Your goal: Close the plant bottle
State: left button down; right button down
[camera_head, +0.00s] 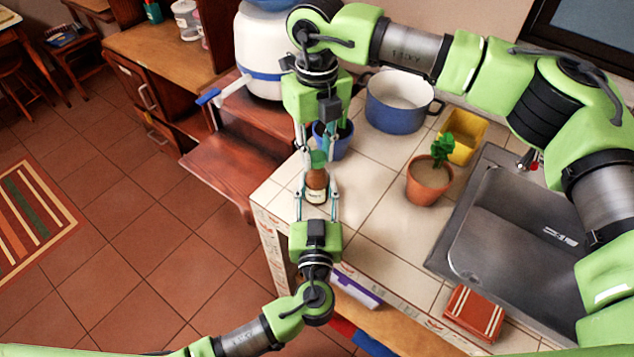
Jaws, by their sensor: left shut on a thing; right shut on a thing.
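A small brown bottle (316,181) with a pale label stands near the left edge of the tiled counter. My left gripper (317,190) reaches it from the near side and is shut on it, one finger on each side. A green cap (318,158) is at the top of the bottle's neck. My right gripper (318,154) comes from the far side, above the bottle, and is shut on the cap. Cap and neck look lined up; I cannot tell whether the cap is seated or just above.
A blue flowerpot (341,148) is close behind the bottle, partly hidden by my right gripper. A terracotta pot with a plant (428,185), a yellow container (462,139), a blue pot (395,113) and a sink (520,225) lie to the right. Counter between is clear.

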jog(key=shift+m, duration=0.8)
jog(key=c, duration=1.7)
grip_release()
jog(key=shift+r, duration=2.3)
jog(key=shift+c, duration=0.4)
jog(key=n, duration=0.1)
jog(key=r+n, duration=0.1)
jog(key=n, duration=0.3)
jog(key=shift+r, duration=0.3)
jog(key=n, duration=0.2)
jog(key=r+n, duration=0.1)
jog(key=n, duration=0.3)
jog(key=shift+r, duration=0.4)
